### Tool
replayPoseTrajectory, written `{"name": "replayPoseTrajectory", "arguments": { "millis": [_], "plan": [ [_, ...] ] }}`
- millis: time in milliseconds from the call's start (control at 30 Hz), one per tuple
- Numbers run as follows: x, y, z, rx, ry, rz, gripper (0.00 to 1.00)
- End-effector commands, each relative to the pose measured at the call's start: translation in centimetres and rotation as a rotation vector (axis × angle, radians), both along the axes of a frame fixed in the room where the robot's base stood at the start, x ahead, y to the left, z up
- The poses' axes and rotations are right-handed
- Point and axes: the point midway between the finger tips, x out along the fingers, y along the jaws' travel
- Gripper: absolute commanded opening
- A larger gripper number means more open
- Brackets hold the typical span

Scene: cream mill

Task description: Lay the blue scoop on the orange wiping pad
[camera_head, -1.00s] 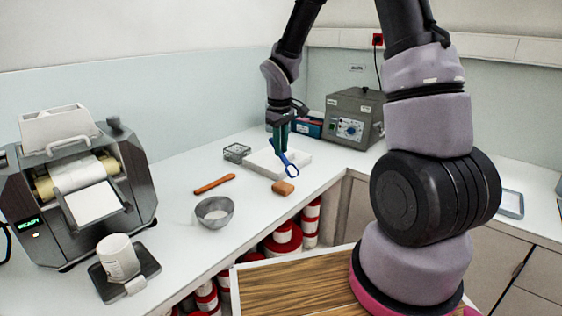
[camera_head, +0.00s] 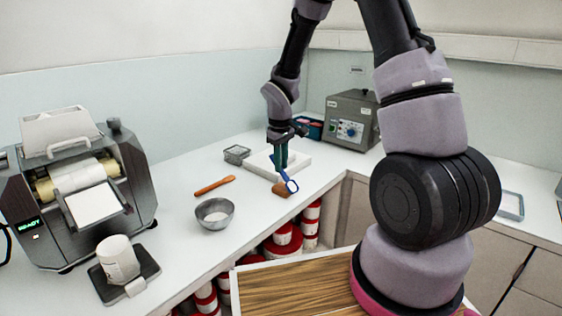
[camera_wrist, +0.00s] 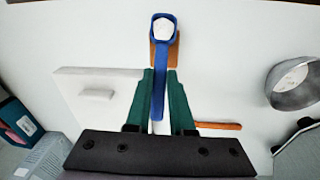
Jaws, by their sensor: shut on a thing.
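The blue scoop (camera_head: 292,186) is held by its handle between the green fingers of my gripper (camera_head: 279,166). In the wrist view the scoop (camera_wrist: 158,90) points away from the gripper, and the inside of its bowl looks white. The orange wiping pad (camera_head: 279,191) lies on the white counter near its front edge. In the wrist view the scoop's bowl end covers much of the pad (camera_wrist: 173,58). I cannot tell whether the scoop touches the pad or hangs just above it.
A white tray (camera_head: 300,160) lies behind the gripper. An orange-brown stick-like tool (camera_head: 214,185) and a metal bowl (camera_head: 214,222) with white contents lie to the left. A small wire-like box (camera_head: 236,154) and a grey instrument (camera_head: 350,120) stand farther back.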

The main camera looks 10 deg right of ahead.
Motion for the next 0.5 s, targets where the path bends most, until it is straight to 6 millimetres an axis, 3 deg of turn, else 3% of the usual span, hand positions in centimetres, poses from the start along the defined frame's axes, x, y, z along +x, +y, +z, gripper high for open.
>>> {"name": "replayPoseTrajectory", "arguments": {
  "millis": [67, 100, 167, 500],
  "plan": [
    [-0.01, 0.0, -0.06, 0.0, 0.0, 0.0, 0.0],
    [-0.01, 0.0, -0.05, 0.0, 0.0, 0.0, 0.25],
    [-0.01, 0.0, -0.05, 0.0, 0.0, 0.0, 0.48],
    [0.01, 0.01, 0.08, 0.0, 0.0, 0.0, 0.51]
  ]
}}
